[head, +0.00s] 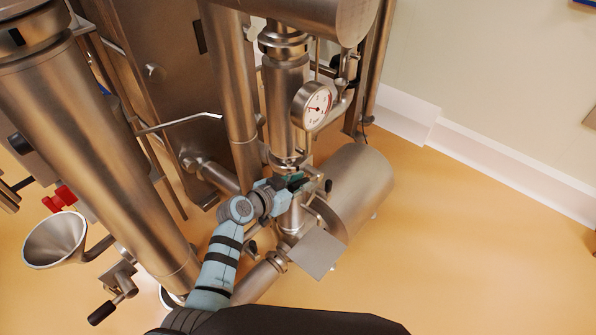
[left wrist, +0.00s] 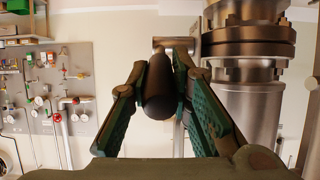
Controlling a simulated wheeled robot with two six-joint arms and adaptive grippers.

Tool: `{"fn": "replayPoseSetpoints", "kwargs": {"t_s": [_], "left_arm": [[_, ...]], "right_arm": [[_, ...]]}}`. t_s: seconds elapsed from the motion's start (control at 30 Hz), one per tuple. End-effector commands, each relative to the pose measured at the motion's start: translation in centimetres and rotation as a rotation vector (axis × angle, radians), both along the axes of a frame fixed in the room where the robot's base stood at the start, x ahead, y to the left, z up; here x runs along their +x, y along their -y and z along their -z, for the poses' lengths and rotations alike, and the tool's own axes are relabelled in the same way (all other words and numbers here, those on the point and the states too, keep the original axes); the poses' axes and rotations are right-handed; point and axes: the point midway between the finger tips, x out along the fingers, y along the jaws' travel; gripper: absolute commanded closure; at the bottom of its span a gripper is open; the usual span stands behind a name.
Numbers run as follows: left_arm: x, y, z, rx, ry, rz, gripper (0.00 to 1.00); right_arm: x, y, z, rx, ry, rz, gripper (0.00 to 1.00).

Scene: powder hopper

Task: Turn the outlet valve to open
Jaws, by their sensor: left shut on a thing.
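The valve handle (left wrist: 158,92), a dark rounded grip, shows in the left wrist view. It sits on a short metal stem (left wrist: 174,43) beside a flanged steel pipe (left wrist: 250,42). My left gripper (left wrist: 160,62) has its green-padded fingers closed on both sides of the handle. In the head view my left gripper (head: 292,183) is at the lower part of the vertical steel pipe (head: 285,95). The handle is hard to make out there, with the gripper over that spot. My right gripper is in neither view.
A pressure gauge (head: 312,105) hangs just above the gripper. A horizontal steel cylinder (head: 360,180) stands close on its right. A large slanted steel tube (head: 95,150) and a funnel (head: 55,240) are at the left. The orange floor (head: 480,240) at the right is clear.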

Motion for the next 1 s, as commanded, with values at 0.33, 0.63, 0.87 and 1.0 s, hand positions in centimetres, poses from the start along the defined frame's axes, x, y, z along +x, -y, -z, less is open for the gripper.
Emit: {"fn": "replayPoseSetpoints", "kwargs": {"t_s": [0.33,0.63,0.87,1.0], "left_arm": [[0.7,0.5,-1.9,0.095,-0.132,-0.001,1.00],[0.9,0.6,-1.7,0.114,-0.157,-0.001,1.00],[0.9,0.6,-1.7,0.114,-0.155,-0.002,1.00],[0.9,0.6,-1.7,0.114,-0.156,-0.001,0.60]], "right_arm": [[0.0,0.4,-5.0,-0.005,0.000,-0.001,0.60],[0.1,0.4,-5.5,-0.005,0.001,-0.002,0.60],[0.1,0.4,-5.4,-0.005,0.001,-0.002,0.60],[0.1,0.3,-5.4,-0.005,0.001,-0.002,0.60]]}}
